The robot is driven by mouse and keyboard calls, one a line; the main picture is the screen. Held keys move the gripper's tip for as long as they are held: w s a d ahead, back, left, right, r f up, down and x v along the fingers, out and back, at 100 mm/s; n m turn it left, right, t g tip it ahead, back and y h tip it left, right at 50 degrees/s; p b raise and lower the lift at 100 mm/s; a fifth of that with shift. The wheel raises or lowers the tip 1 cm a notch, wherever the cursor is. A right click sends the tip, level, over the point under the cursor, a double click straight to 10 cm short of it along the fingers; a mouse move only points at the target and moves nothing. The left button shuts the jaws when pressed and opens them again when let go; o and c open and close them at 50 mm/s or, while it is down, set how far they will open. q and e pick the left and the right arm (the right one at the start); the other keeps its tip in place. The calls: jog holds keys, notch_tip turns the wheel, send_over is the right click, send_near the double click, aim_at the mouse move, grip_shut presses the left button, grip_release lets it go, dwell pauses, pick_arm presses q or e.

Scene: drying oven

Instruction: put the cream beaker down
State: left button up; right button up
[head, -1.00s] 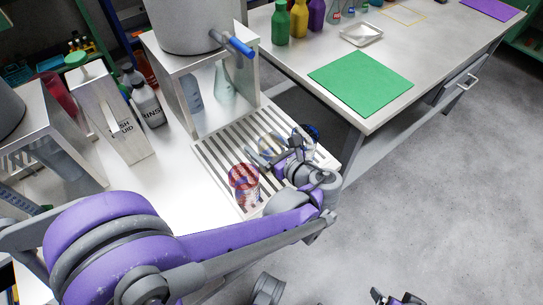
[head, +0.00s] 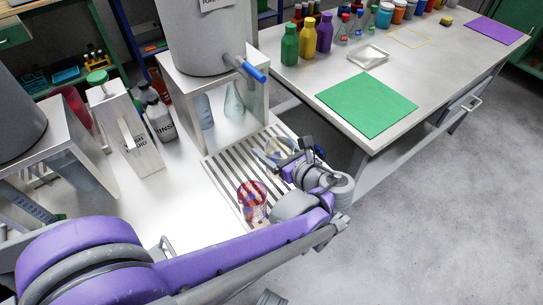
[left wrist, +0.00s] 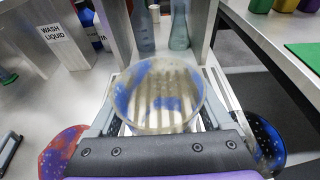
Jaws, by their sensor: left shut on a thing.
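The cream beaker (head: 279,149) is a clear glass with a pale cream tint and blue smears. My left gripper (head: 289,156) is shut on it over the slatted drain rack (head: 222,168). In the left wrist view the beaker (left wrist: 160,97) sits between the fingers, its round mouth facing the camera and slats showing through. I cannot tell whether its base touches the rack. A red-stained beaker (head: 252,197) stands on the rack to the left of the gripper. A dark blue beaker (left wrist: 266,140) is at the right of the wrist view. My right gripper is not in view.
A steel stand with a tank (head: 205,40) and blue-handled tap (head: 251,71) rises behind the rack, with glassware underneath. A wash liquid can (head: 127,130) and bottles stand left. The second table, with a green mat (head: 367,104), lies right across a gap.

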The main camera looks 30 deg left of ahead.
pick_arm(q)
jog(key=r, duration=0.2)
jog(key=shift+w+a+r+p, duration=0.1)
jog(key=shift+a+r+p, duration=0.1)
jog(key=shift+r+p, duration=0.15)
jog(key=w+a+b, duration=0.1)
jog(key=w+a, duration=0.3)
jog(key=a, duration=0.5)
jog(key=shift+w+a+f+b, duration=0.15)
jog(key=shift+f+b, duration=0.4)
jog(key=shift+f, duration=1)
jog(key=shift+s+a+f+b, duration=0.15)
jog(key=shift+f+b, duration=0.45)
jog(key=shift+f, duration=0.9)
jog(key=shift+w+a+f+b, duration=0.15)
jog(key=shift+f+b, duration=0.4)
jog(key=shift+f, duration=1)
jog(key=shift+r, duration=0.1)
